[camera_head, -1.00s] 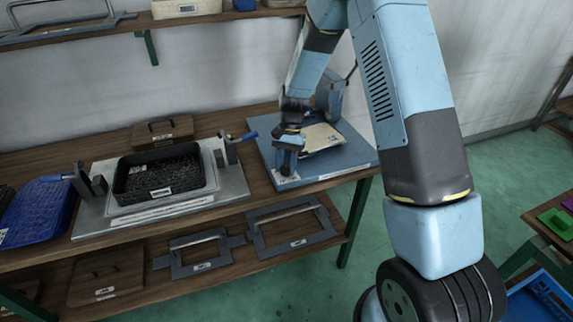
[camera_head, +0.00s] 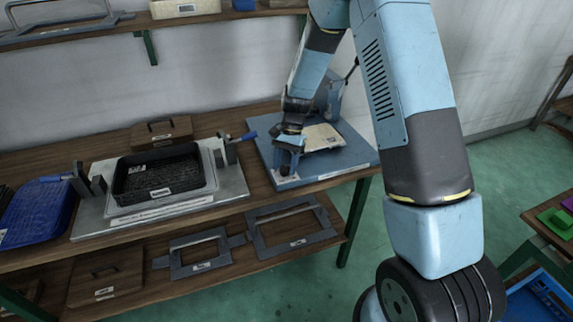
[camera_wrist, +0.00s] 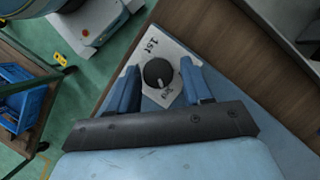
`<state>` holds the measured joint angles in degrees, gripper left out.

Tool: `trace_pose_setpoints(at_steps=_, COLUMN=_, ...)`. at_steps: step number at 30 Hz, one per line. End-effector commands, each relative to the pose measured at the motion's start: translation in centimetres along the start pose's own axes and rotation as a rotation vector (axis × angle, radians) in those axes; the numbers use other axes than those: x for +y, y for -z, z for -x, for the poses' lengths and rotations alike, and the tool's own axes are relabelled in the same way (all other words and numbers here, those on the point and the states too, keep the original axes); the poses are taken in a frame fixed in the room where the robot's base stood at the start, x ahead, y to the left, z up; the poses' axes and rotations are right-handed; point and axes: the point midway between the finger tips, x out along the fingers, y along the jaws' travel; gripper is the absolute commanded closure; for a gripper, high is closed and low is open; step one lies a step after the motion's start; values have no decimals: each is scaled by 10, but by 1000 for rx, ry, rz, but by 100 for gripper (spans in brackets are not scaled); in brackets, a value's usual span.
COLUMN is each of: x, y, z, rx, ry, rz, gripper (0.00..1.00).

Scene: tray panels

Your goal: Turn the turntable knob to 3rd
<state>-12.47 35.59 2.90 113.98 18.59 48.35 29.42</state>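The turntable knob (camera_wrist: 158,75) is round and black, on a white label plate (camera_wrist: 177,50) in the wrist view. "1st" is printed above the knob; a second marking below it is too small to read surely. My gripper (camera_wrist: 158,66) has its two blue fingers on either side of the knob, with gaps showing, so it looks open. The knob's pointer direction is unclear. In the head view my gripper (camera_head: 288,162) is low over the front left corner of the turntable's blue base (camera_head: 345,161) and hides the knob. A cream panel (camera_head: 322,138) lies on the base.
Left of the turntable, a black tray (camera_head: 160,190) sits on a grey fixture (camera_head: 232,182) with upright clamps. A blue-handled lever (camera_head: 244,137) stands close to the base's left edge. A blue basket (camera_head: 36,213) is farther left. Grey frames lie on the lower shelf.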

Motion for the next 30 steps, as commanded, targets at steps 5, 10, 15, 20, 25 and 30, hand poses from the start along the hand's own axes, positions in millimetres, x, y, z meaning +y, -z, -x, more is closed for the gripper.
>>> trace_pose_setpoints(at_steps=5, x=1, y=0, z=0, rx=-1, ry=-1, rz=-1, gripper=40)
trace_pose_setpoints(at_steps=10, x=1, y=0, z=0, rx=-1, ry=-2, rz=-1, gripper=40)
trace_pose_setpoints(at_steps=15, x=1, y=1, z=12, rx=1, ry=0, rz=0, gripper=40)
trace_pose_setpoints(at_steps=20, x=0, y=1, z=39, rx=2, ry=1, rz=0, gripper=40)
trace_pose_setpoints(at_steps=25, x=0, y=1, z=74, rx=2, ry=1, rz=0, gripper=40)
trace_pose_setpoints(at_steps=30, x=0, y=2, z=105, rx=1, ry=0, rz=0, gripper=40)
